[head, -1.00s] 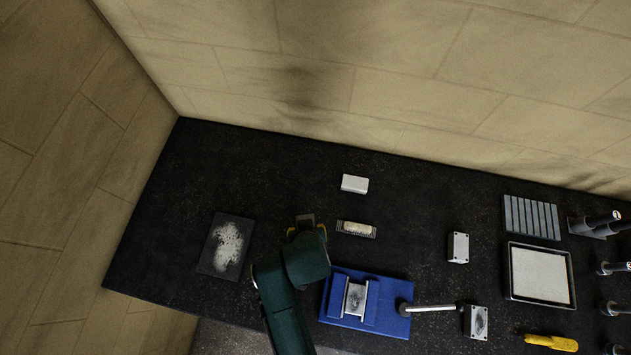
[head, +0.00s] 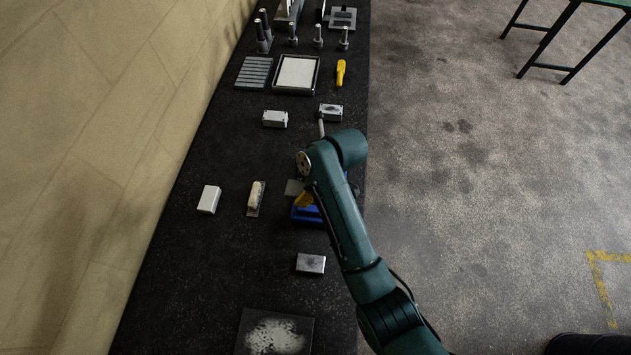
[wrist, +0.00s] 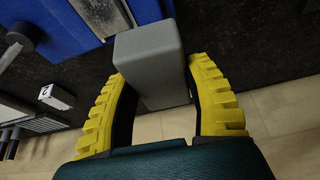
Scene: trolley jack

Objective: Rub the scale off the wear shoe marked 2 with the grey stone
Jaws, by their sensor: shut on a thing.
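My gripper (wrist: 165,105) is shut on the grey stone (wrist: 150,65), a plain rounded block between the yellow fingers in the wrist view. In the head view the gripper (head: 303,200) is beside the blue fixture (head: 304,214), mostly hidden by my arm. The fixture also shows at the wrist view's top left (wrist: 50,35), with a grey metal piece (wrist: 100,14) in it. I cannot tell whether the stone touches that piece. Several pale blocks (head: 275,118) (head: 330,112) (head: 310,263) lie on the bench.
A brush (head: 256,198) and a white block (head: 208,199) lie towards the wall. A dark plate with white powder (head: 275,333) is at the near end. A slotted rack (head: 253,73), white-filled tray (head: 297,73) and yellow-handled tool (head: 341,72) lie farther along.

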